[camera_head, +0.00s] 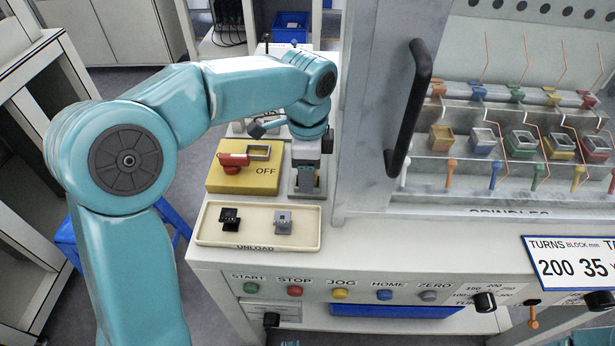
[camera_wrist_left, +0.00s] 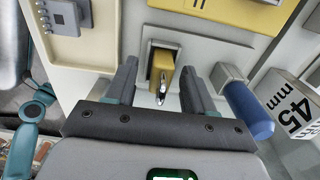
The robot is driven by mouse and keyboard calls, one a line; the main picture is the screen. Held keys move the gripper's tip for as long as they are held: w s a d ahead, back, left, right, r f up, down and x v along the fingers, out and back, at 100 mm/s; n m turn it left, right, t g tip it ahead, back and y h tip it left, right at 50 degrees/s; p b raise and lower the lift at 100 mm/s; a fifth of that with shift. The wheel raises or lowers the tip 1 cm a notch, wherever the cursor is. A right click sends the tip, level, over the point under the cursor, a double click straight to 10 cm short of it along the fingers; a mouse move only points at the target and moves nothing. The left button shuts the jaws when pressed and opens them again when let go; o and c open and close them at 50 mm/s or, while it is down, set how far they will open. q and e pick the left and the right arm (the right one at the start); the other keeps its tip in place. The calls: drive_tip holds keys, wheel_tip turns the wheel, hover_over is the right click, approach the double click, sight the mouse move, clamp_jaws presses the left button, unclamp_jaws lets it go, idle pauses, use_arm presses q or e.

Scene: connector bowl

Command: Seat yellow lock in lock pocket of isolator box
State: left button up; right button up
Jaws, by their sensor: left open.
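The yellow lock (camera_wrist_left: 162,66) with its metal shackle stands in a grey square holder (camera_wrist_left: 146,52) in the left wrist view. My left gripper (camera_wrist_left: 157,80) is open, with one finger on each side of the lock and a gap visible on both sides. In the head view, my left gripper (camera_head: 306,182) points down over the grey holder, and the lock is mostly hidden. The yellow isolator box (camera_head: 226,181) is just left of it, with a red switch (camera_head: 232,162), the word OFF and a grey-framed square pocket (camera_head: 259,152). My right gripper is not in view.
A cream UNLOAD tray (camera_head: 258,241) holds a black and a grey part in front. A blue cylinder (camera_wrist_left: 249,110) and a 45 mm block (camera_wrist_left: 292,103) lie right of the gripper in the wrist view. A machine cabinet with a black handle (camera_head: 408,105) stands close on the right.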

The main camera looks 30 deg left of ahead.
use_arm(q)
clamp_jaws()
